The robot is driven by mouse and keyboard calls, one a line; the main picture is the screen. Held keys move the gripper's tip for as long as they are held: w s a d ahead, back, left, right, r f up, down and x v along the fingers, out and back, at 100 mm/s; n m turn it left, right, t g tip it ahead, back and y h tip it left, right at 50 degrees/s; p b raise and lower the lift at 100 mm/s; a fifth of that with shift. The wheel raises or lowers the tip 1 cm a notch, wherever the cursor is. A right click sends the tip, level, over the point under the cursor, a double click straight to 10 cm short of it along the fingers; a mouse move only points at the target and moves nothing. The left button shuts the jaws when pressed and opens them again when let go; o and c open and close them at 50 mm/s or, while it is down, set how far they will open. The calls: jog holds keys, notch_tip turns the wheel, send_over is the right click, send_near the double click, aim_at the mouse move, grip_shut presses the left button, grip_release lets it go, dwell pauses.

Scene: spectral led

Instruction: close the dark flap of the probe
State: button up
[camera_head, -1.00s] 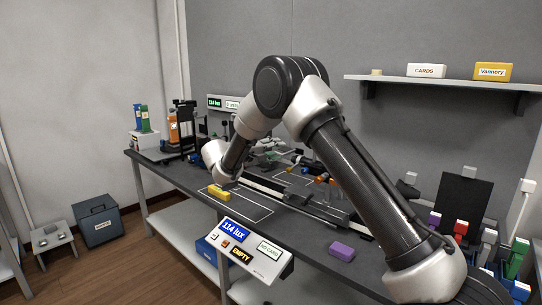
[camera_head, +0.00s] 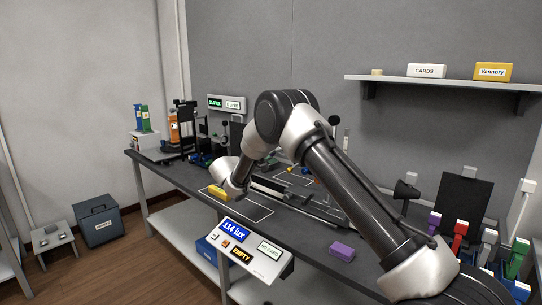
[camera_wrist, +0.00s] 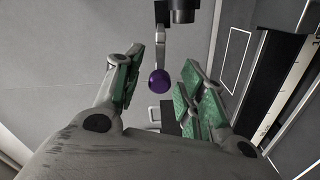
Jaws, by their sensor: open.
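My gripper (camera_wrist: 162,65) is open in the wrist view, with green pads on both fingers. A purple ball knob (camera_wrist: 159,81) on a pale grey stem shows between the fingers, nothing held. A dark cylinder (camera_wrist: 184,10) is at the top edge, just right of the stem. I cannot tell whether these belong to the probe, and I cannot make out its dark flap for certain. In the head view my wrist hangs over the bench by a yellow block (camera_head: 217,191), and my fingers are hidden.
A dark rail (camera_head: 300,203) runs along the bench (camera_head: 300,228). A console (camera_head: 243,249) reads 114 lux, EMPTY and NO CARD. A purple block (camera_head: 342,249) lies near the front edge. Coloured holders (camera_head: 460,236) and a black panel (camera_head: 460,203) stand at right.

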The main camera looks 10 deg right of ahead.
grip_shut()
